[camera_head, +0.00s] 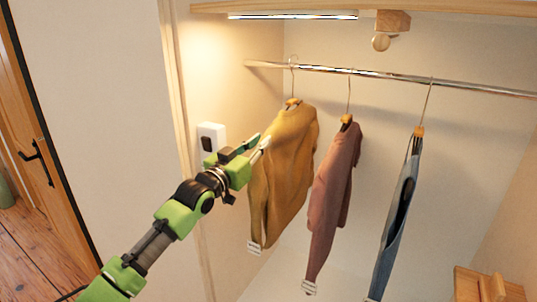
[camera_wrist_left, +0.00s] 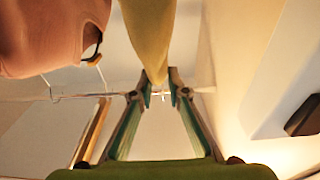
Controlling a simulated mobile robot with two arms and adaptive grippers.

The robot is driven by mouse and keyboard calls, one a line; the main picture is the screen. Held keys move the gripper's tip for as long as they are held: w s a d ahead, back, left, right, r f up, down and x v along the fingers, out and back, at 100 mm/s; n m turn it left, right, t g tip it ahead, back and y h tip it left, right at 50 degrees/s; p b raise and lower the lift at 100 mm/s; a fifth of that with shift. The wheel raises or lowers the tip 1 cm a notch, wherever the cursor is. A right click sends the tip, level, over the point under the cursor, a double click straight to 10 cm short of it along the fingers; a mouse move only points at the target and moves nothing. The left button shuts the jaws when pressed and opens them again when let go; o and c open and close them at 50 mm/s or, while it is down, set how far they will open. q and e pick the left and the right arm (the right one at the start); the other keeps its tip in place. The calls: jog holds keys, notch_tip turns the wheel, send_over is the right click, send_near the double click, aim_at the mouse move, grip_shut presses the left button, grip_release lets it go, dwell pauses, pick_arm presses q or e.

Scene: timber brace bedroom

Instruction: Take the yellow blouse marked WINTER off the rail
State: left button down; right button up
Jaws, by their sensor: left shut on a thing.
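The yellow blouse (camera_head: 284,160) hangs on a hanger from the rail (camera_head: 390,75), leftmost of the garments. A white tag (camera_head: 254,247) is at its lower hem; its lettering is too small to read. My left gripper (camera_head: 262,146) is at the blouse's upper left side, below the hanger. In the left wrist view, the tips of my left gripper (camera_wrist_left: 173,90) are closed on a narrow edge of the yellow blouse (camera_wrist_left: 150,35). The blouse's hanger hook is still over the rail. My right gripper is not in view.
A rose garment (camera_head: 332,195) and a blue-grey garment (camera_head: 398,220) hang to the right, with gaps between. A white wall box (camera_head: 211,137) is behind my left gripper. A wooden shelf with a lit strip (camera_head: 292,16) is above. A wooden piece (camera_head: 487,285) is at lower right.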

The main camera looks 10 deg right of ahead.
pick_arm(q)
jog(key=shift+s+a+r+p, duration=0.2)
jog(key=shift+s+a+p, duration=0.1)
jog(key=shift+s+p, duration=0.15)
jog(key=shift+s+a+r+p, duration=0.15)
jog(key=shift+s+a+p, duration=0.1)
jog(key=shift+s+p, duration=0.2)
jog(key=r+p+v, duration=0.3)
jog(key=p+v, duration=0.7)
jog(key=v, duration=1.7)
jog(key=shift+s+p, duration=0.35)
jog(key=shift+s, duration=0.2)
jog(key=shift+a+f, duration=0.1)
jog(key=shift+f, duration=0.05)
